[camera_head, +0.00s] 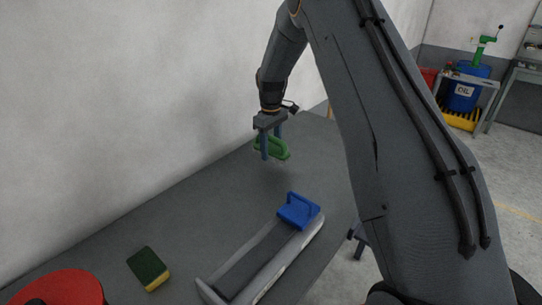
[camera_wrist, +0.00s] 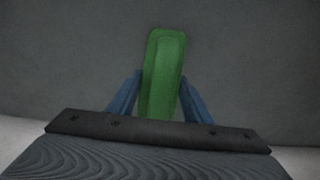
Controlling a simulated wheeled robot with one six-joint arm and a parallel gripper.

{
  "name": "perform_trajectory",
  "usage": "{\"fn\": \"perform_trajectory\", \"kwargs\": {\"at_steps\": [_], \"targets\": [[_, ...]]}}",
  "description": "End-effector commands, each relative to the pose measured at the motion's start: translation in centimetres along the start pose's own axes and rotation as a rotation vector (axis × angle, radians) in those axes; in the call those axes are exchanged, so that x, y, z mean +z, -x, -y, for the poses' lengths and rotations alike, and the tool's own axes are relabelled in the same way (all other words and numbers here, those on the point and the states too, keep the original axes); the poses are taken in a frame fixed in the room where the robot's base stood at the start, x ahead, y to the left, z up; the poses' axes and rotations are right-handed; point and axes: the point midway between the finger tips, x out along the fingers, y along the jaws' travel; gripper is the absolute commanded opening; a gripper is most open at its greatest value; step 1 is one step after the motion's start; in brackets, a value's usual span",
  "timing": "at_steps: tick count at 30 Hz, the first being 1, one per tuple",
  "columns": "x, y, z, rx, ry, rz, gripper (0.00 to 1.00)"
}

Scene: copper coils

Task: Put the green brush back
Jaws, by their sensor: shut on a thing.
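The green brush (camera_head: 273,147) is held between the blue fingers of my gripper (camera_head: 270,148), near the far end of the table. It hangs over the grey surface; I cannot tell its exact height above it. In the wrist view the green brush (camera_wrist: 163,75) lies lengthwise between the two fingers of my gripper (camera_wrist: 161,100), which are shut on its sides. A grey tray (camera_head: 283,273) stands on the table nearer to me, with a blue brush-like block (camera_head: 298,210) at its far end. The near part of the tray looks empty.
A green and yellow sponge (camera_head: 149,268) lies left of the tray. A red round thing (camera_head: 62,288) is at the lower left. A wall runs along the table's left side. A blue oil drum (camera_head: 464,93) stands far off at the right.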

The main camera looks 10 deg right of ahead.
Motion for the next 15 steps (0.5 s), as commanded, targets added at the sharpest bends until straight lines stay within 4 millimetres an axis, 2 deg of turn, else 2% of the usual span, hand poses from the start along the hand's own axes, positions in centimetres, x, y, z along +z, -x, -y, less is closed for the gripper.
{"fn": "perform_trajectory", "kwargs": {"at_steps": [8,15], "targets": [[0.1,-3.2,0.1,-0.001,0.000,0.001,0.21],[0.0,-3.5,0.0,0.000,0.000,0.000,0.21]]}}
